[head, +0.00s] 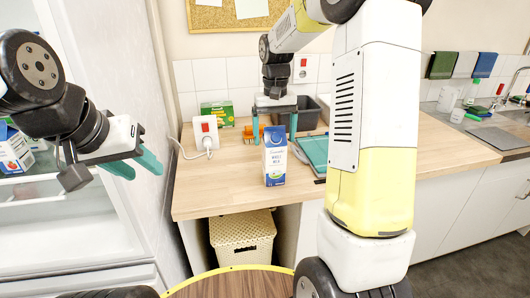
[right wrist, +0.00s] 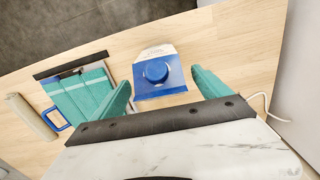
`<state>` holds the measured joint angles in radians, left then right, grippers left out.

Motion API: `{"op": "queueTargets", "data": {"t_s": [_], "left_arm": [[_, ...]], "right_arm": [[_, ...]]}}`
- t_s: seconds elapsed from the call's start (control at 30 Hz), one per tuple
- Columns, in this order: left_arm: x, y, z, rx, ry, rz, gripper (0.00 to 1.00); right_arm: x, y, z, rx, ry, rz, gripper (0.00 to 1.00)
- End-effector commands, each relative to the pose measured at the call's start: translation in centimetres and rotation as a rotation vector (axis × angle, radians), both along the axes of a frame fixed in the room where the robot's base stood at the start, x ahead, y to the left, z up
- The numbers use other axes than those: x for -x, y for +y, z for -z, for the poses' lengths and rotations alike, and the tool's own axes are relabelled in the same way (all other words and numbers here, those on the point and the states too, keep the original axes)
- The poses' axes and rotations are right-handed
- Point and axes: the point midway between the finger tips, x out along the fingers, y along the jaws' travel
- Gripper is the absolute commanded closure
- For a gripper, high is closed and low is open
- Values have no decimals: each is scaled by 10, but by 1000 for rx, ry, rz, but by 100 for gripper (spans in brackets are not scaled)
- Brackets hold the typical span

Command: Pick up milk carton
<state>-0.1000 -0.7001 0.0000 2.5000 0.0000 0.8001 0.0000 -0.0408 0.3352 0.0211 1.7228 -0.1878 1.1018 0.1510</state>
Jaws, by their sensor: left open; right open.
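A blue and white milk carton (head: 275,158) stands upright on the wooden counter near its front edge. In the right wrist view I see its top and round blue cap (right wrist: 156,71). My right gripper (head: 275,122) is open and points down over the carton, its teal fingers apart on either side in the wrist view (right wrist: 160,95). I cannot tell whether the fingers reach below the carton's top. My left gripper (head: 140,165) is open and empty, at the left by the open fridge.
A teal and dark item (head: 313,152) lies right of the carton, with a dark bin (head: 306,113) behind. Counter left of the carton is clear.

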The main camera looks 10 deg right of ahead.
Motion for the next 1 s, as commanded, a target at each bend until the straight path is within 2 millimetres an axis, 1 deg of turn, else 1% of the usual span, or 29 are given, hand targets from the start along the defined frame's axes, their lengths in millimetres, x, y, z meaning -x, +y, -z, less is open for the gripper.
{"op": "queueTargets", "data": {"t_s": [0.03,0.13,0.37,0.4,0.47,0.5,0.67,0.7,0.77,0.8,1.0], "left_arm": [[0,0,0,0,0,0,59],[0,0,0,0,0,0,59],[0,0,0,0,0,0,59],[0,0,0,0,0,0,59],[0,0,0,0,0,0,59],[0,0,0,0,0,0,59],[0,0,0,0,0,0,59],[0,0,0,0,0,0,59],[0,0,0,0,0,0,59],[0,0,0,0,0,0,59],[0,0,0,0,0,0,59]], "right_arm": [[0,0,6,0,1,0,13],[0,0,13,0,0,1,13],[0,0,14,-1,-2,1,13],[0,0,14,-1,-2,1,21],[0,0,14,-1,-2,1,32],[0,0,14,-1,-2,1,40],[0,0,14,-1,-2,1,72],[0,0,14,-1,-2,1,80],[0,0,14,-1,-2,0,91],[0,0,14,-1,-2,0,99],[-1,0,13,-1,-5,0,100]]}}
